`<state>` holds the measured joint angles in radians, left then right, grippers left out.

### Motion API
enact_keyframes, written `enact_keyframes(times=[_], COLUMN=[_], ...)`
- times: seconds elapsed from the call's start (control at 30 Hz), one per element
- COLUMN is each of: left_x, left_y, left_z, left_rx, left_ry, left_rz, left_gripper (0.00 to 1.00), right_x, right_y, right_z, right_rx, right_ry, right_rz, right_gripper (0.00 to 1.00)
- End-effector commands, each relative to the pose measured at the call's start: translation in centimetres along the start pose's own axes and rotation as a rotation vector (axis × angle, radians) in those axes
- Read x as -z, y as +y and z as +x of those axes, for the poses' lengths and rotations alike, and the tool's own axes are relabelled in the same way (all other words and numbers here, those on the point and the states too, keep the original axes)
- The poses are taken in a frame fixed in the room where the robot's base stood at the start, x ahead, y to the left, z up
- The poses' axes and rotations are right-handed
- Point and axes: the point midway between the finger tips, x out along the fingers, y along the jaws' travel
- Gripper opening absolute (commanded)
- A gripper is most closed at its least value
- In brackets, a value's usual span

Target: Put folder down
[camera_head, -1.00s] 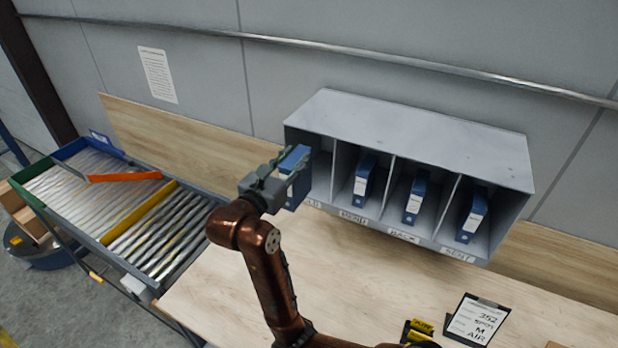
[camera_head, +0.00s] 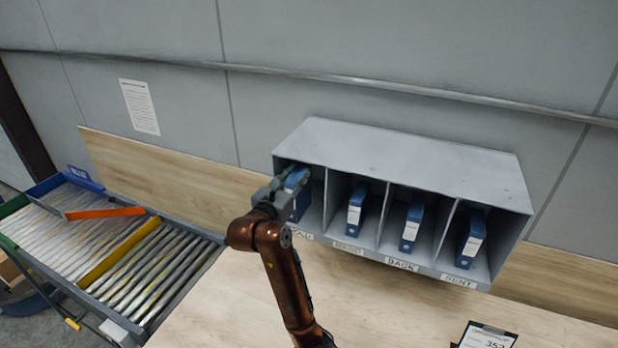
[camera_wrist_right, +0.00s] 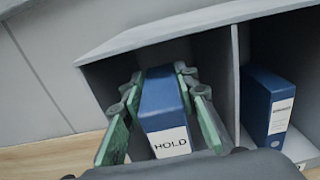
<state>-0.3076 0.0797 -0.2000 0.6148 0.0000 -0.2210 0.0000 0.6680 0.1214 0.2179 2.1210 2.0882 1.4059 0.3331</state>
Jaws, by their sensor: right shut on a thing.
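A blue folder (camera_head: 300,182) with a white label reading HOLD is in the leftmost compartment of the grey shelf unit (camera_head: 400,158). In the right wrist view the folder (camera_wrist_right: 163,98) stands about upright, spine towards me, with its front part held. My right gripper (camera_head: 284,180) is at the mouth of that compartment, shut on the folder; its green-padded fingers (camera_wrist_right: 160,80) lie along both sides of it. The folder's bottom edge is hidden by the gripper, so I cannot tell whether it touches the compartment floor. My left gripper is not in view.
The other compartments each hold a blue folder, the nearest (camera_head: 355,208) just right of a divider. A clipboard (camera_head: 487,337) lies on the wooden table (camera_head: 390,310); the table before the shelf is clear.

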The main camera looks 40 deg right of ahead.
Motion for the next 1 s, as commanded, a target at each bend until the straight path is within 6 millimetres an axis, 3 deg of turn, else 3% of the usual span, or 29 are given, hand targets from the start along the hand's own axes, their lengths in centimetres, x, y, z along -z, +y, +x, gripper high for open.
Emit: enact_keyframes(times=[0.1,0.37,0.5,1.0], left_x=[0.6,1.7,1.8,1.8], left_y=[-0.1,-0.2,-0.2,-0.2], left_z=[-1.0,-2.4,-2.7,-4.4], left_rx=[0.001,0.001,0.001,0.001], left_ry=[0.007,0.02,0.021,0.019], left_rz=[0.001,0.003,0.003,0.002], left_gripper=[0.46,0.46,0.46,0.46], right_x=[-0.4,-0.3,2.2,6.8], right_y=[-0.2,-0.1,0.0,0.0], right_z=[3.1,8.6,8.2,8.6], right_rx=[0.005,0.003,0.0,0.0], right_ry=[-0.002,-0.002,-0.001,-0.002], right_rz=[-0.004,-0.003,-0.003,-0.001], right_gripper=[0.0,0.0,0.0,0.0])
